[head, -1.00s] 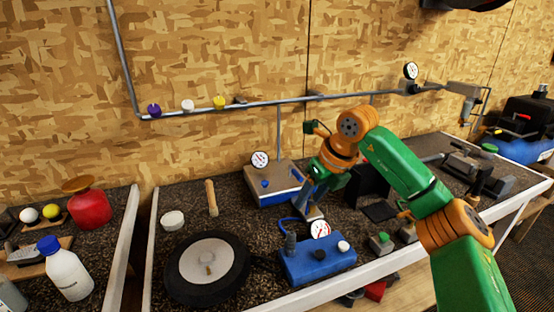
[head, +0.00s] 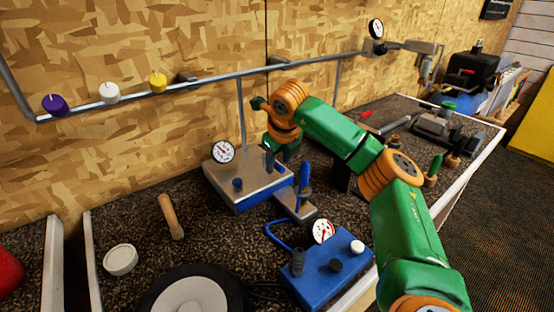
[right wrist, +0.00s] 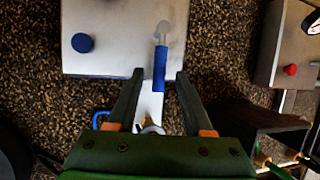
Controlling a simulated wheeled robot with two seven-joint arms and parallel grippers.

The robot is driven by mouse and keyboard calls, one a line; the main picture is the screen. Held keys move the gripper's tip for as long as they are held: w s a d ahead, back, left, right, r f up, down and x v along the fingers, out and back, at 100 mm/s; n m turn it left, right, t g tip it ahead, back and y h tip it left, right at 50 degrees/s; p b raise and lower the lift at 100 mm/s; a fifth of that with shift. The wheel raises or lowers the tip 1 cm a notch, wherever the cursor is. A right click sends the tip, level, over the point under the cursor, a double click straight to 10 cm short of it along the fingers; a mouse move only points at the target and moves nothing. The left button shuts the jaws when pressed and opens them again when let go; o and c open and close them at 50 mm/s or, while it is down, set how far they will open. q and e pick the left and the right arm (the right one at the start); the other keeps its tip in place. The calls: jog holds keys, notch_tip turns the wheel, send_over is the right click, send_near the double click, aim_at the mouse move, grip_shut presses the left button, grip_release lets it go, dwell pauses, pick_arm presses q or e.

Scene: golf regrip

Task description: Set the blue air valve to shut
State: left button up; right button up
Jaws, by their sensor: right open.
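My right gripper (head: 285,164) reaches down over the right end of a grey-and-blue metal box (head: 222,176). It is open. In the right wrist view a blue lever handle (right wrist: 160,70) with a round steel end lies between its two fingers (right wrist: 160,84), with a gap on each side. This lever looks like the blue air valve. In the head view a blue upright piece (head: 304,178) above the metal plate (head: 298,208) appears to be this handle, close beside the fingers. A blue round knob (head: 237,184) sits on the box top. My left gripper is out of view.
A dial gauge (head: 222,152) stands on the box. A blue box (head: 330,280) with another gauge (head: 322,231) is in front. Purple (head: 55,103), white (head: 110,92) and yellow (head: 157,81) knobs line the wall pipe. A wooden-handled tool (head: 171,216) lies left.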

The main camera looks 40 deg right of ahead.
jog(key=shift+w+f, duration=0.1)
jog(key=shift+w, duration=0.1)
jog(key=shift+s, duration=0.15)
grip_shut()
dwell(1.1)
